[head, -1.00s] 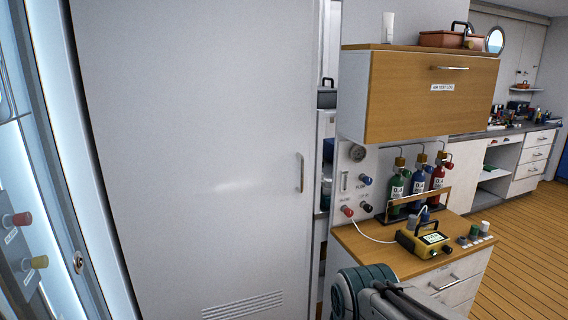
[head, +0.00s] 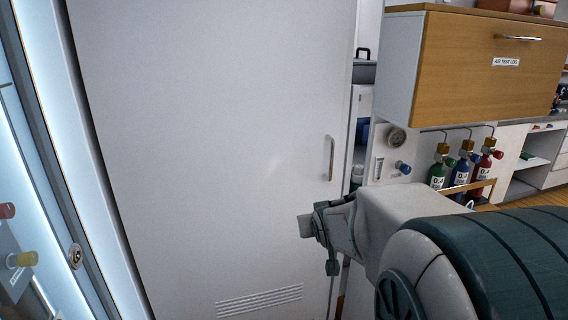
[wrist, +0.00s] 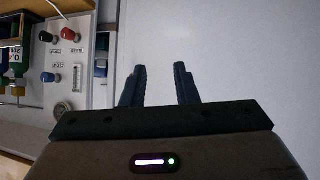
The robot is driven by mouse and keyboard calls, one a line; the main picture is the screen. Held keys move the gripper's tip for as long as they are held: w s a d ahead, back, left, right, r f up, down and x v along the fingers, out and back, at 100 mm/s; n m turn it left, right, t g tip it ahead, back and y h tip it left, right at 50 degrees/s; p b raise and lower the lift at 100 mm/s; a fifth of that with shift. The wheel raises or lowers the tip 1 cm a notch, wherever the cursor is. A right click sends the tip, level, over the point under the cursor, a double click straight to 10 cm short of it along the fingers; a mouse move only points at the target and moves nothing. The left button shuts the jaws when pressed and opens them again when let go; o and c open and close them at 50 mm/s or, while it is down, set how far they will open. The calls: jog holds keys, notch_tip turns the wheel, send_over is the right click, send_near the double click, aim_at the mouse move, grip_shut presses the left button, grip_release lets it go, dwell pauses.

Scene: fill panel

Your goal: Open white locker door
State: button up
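The white locker door (head: 215,140) fills the left and middle of the head view. A slim vertical metal handle (head: 331,158) is near its right edge, and a vent grille (head: 260,300) is low on it. A narrow gap to the right of the door's edge shows shelves and a dark case behind. My gripper (head: 317,240) is in front of the door, just below the handle in the picture. In the wrist view my gripper (wrist: 160,68) has its two fingers apart with nothing between them. They point toward the plain white surface; the handle does not show there.
To the right are a wooden cabinet (head: 480,75), a gauge panel (head: 397,137) and several small gas bottles (head: 462,172). My arm covers the counter.

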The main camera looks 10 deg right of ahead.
jog(key=w+d+r+t, duration=0.1)
jog(key=w+d+t, duration=0.2)
jog(key=w+d, duration=0.25)
jog(key=t+b, duration=0.2)
jog(key=t, duration=0.2)
send_near(332, 161)
jog(key=shift+m, duration=0.4)
jog(key=w, duration=0.3)
jog(key=w+d+p, duration=0.1)
jog(key=w, duration=0.3)
jog(key=w+p, duration=0.1)
jog(key=w, duration=0.2)
jog(key=shift+w+d, duration=0.2)
jog(key=shift+w, duration=0.1)
jog(key=shift+c, duration=0.4)
grip_shut()
